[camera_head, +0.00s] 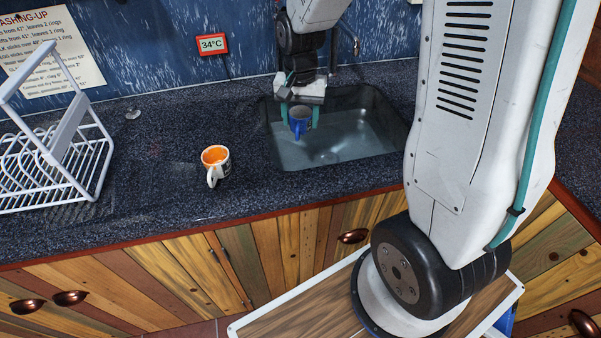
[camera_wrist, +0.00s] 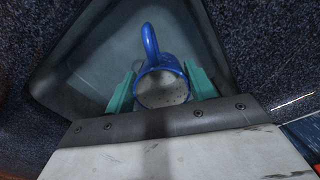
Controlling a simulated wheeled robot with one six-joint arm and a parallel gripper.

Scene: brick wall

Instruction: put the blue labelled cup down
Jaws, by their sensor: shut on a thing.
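The blue cup (camera_head: 299,122) is in my gripper (camera_head: 299,108), over the sink basin (camera_head: 345,150). In the wrist view the blue cup (camera_wrist: 151,58) shows its handle pointing away and a pale, speckled inside. The teal fingers of my gripper (camera_wrist: 160,92) are shut on it, one on each side. No label on the cup can be made out. In the head view, whether the cup touches the water or the basin floor cannot be told.
A white cup (camera_head: 219,174) with an orange inside stands on the dark counter (camera_head: 150,190) left of the sink. A white dish rack (camera_head: 100,180) is at the far left. A temperature display (camera_head: 212,44) reads 34°C. A washing-up notice (camera_head: 50,50) hangs on the wall. Counter between rack and white cup is clear.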

